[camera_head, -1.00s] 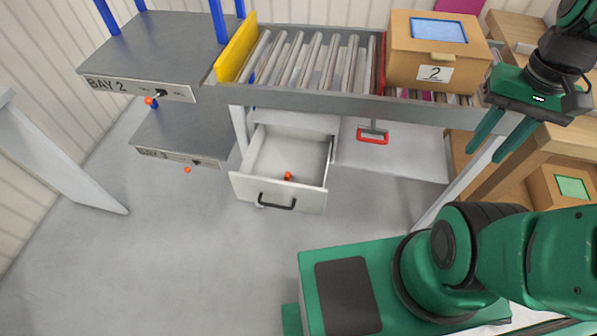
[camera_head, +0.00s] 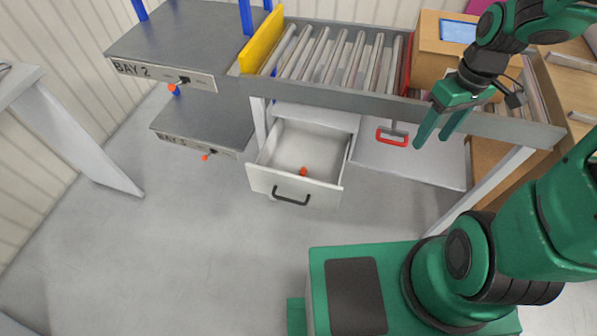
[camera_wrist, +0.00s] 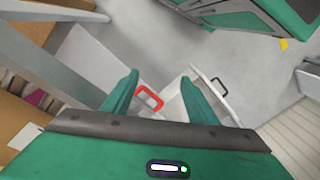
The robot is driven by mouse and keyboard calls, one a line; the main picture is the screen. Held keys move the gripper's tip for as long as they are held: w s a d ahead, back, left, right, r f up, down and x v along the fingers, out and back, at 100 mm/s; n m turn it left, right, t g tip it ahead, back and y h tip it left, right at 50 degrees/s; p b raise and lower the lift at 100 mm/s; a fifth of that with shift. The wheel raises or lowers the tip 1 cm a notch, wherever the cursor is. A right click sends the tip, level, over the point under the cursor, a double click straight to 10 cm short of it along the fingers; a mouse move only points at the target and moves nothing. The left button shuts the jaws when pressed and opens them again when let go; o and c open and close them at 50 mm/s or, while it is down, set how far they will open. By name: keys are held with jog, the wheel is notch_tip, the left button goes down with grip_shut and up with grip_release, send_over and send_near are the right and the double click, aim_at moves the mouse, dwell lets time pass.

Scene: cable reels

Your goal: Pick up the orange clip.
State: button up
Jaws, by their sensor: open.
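A small orange object, which looks like the orange clip (camera_head: 303,171), lies inside the open white drawer (camera_head: 262,180) under the conveyor, near the drawer's front. My gripper (camera_head: 432,140) is open and empty, to the right of the drawer and higher up, in front of the conveyor's side rail. In the wrist view my gripper's two fingers (camera_wrist: 160,92) are spread, with a red handle showing between them. The drawer's front edge and black pull show in the wrist view, right of the fingers. I cannot make out the clip there.
The red handle (camera_head: 391,137) hangs under the conveyor (camera_head: 330,88), between gripper and drawer. A cardboard box (camera_head: 428,64) stands on the conveyor behind my arm. Bay shelves (camera_head: 178,55) with orange-tipped levers stand at left. The floor before the drawer is clear.

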jog(key=w+a+f+n+y, duration=0.2)
jog(key=w+a+f+n, duration=0.2)
jog(key=a+f, duration=0.35)
jog(key=w+a+f+n+y, duration=0.1)
jog(key=w+a+f+n, duration=0.3)
jog(key=a+f, duration=0.35)
jog(key=n+t+y, duration=0.2)
send_near(304, 168)
jog(key=shift+n, duration=0.3)
jog(key=x, duration=1)
jog(key=shift+a+f, duration=0.25)
jog(key=shift+f, duration=0.1)
jog(key=c, duration=1.1)
